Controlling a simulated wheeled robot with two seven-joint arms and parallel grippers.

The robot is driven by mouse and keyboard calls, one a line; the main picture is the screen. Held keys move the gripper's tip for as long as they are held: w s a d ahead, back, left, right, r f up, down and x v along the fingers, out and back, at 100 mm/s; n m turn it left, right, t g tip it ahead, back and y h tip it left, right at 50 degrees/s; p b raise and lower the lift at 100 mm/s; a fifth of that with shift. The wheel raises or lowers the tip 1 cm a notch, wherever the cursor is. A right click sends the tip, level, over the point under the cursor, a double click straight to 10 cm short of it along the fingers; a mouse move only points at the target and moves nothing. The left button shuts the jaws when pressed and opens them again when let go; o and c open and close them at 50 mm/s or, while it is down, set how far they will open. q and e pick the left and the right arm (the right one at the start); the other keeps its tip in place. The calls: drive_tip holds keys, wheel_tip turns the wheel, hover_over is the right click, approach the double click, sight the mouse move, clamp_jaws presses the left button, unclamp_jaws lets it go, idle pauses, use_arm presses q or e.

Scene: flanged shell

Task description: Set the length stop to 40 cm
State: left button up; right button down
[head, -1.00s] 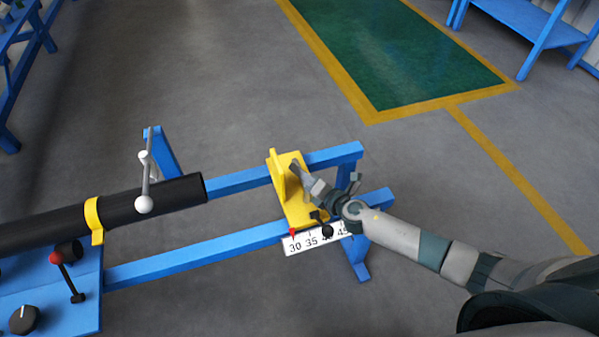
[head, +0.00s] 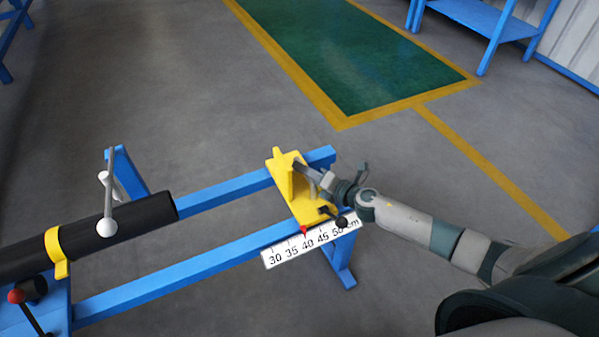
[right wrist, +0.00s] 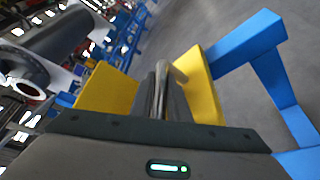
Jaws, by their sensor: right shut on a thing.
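The yellow length stop (head: 311,207) sits across the two blue rails, with an upright plate at its left. Its red pointer (head: 304,230) stands at about the 40 mark of the white scale (head: 290,252), which reads from 30 to 50 cm. A black-knobbed lever (head: 341,221) is at the stop's front. My right gripper (head: 308,172) is over the stop, shut on its grey metal handle. In the right wrist view the handle (right wrist: 178,75) is between the fingers, with yellow stop parts (right wrist: 203,88) on both sides. My left gripper is out of view.
A black pipe (head: 140,219) lies at left, with a yellow clamp band (head: 58,254) and a grey lever (head: 109,195) at it. Its end is apart from the stop. Blue rails (head: 190,260) run beneath.

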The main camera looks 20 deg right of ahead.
drive_tip(key=c, duration=1.7)
unclamp_jaws()
drive_tip(key=shift+v, duration=0.85)
drive_tip(key=v, duration=0.5)
drive_tip(key=shift+f, duration=0.15)
use_arm(q)
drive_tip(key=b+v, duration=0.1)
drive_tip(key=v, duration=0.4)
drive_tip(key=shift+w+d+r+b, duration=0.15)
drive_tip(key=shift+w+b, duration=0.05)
drive_tip(key=shift+b, duration=0.2)
use_arm(e)
drive_tip(key=v, duration=1)
drive_tip(key=shift+s+d+r, duration=0.1)
drive_tip(key=shift+s+r, duration=0.15)
drive_tip(key=shift+s, duration=0.05)
